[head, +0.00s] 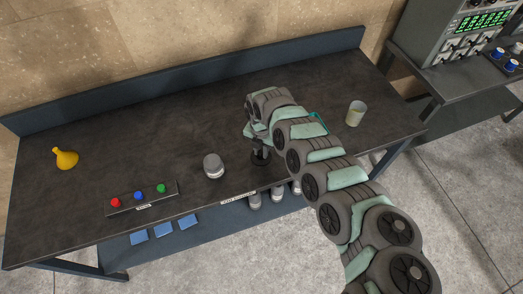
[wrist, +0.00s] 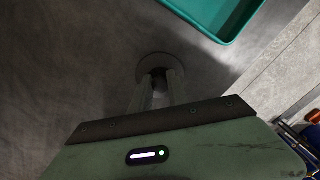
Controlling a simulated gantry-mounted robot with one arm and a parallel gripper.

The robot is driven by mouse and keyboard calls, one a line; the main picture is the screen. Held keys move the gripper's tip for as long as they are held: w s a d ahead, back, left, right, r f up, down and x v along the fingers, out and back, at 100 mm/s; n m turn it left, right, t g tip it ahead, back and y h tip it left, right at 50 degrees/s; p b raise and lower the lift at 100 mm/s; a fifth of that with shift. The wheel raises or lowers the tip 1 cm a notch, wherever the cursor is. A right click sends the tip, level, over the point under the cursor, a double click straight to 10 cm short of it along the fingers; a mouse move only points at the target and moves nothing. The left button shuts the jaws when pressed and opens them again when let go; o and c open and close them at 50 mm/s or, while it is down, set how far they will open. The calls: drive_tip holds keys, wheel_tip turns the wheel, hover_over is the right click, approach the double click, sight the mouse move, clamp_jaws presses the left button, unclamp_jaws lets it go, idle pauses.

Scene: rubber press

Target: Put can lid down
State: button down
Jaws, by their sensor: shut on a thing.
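The can lid (wrist: 160,65) is a round grey disc with a darker middle. It sits at the tips of my gripper (wrist: 158,84) in the wrist view, and the gripper is shut on it. A grey can (head: 213,167) stands upright to the left of the gripper.
A teal tray (wrist: 214,14) lies just beyond the lid, partly hidden by my arm in the head view. A pale cup (head: 355,113) stands at right. A button panel (head: 142,198) and yellow flask (head: 66,158) are at left. The table's back middle is clear.

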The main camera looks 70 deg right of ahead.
drive_tip(key=c, duration=1.3)
unclamp_jaws()
